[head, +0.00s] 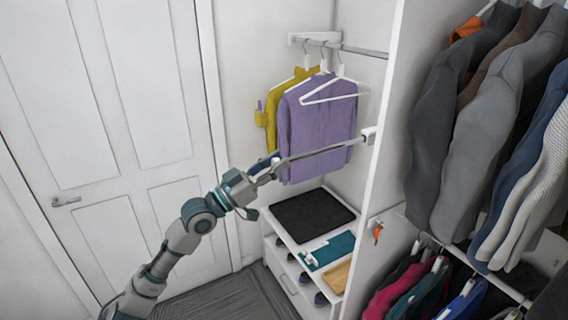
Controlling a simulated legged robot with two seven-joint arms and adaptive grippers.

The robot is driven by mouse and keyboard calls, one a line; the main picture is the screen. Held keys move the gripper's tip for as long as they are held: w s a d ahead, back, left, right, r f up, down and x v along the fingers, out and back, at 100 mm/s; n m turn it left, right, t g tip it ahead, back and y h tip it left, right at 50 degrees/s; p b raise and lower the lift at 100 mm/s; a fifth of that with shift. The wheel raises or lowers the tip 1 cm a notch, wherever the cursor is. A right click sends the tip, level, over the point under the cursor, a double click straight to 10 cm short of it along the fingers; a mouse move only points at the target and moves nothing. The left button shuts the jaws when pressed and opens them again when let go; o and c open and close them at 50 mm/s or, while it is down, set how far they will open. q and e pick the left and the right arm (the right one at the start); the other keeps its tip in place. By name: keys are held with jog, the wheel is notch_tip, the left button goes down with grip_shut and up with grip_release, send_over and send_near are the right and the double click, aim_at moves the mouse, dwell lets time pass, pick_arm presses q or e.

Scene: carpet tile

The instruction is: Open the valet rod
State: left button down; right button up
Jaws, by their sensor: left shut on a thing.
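The valet rod (325,149) is a slim grey bar on a white mount at the front edge of the closet's side panel. It sticks out to the left, in front of the hanging purple sweater. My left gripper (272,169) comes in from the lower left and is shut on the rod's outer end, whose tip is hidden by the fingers. My right gripper is not in view.
A purple sweater (310,125) and a yellow garment (271,110) hang from an upper rail (358,50) behind the rod. Below stands a white shelf unit (285,238) with folded items. Coats (480,130) fill the right side. A white door (125,100) is at left.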

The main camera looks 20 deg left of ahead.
pick_arm(q)
jog(key=shift+s+a+r, duration=0.1)
jog(key=shift+s+a, duration=0.1)
jog(key=shift+a, duration=0.2)
jog(key=c, duration=1.2)
grip_release()
jog(key=shift+w+d, duration=0.1)
jog(key=shift+d, duration=0.05)
jog(key=o, duration=0.3)
jog(key=shift+w+d, duration=0.15)
jog(key=shift+d, duration=0.05)
jog(key=shift+w+d, duration=0.2)
jog(key=shift+d, duration=0.05)
jog(key=shift+s+a, duration=0.15)
jog(key=shift+s, duration=0.1)
jog(key=v, duration=1.1)
jog(key=shift+s+a+f, duration=0.1)
jog(key=shift+a+f, duration=0.05)
jog(key=shift+f, duration=0.3)
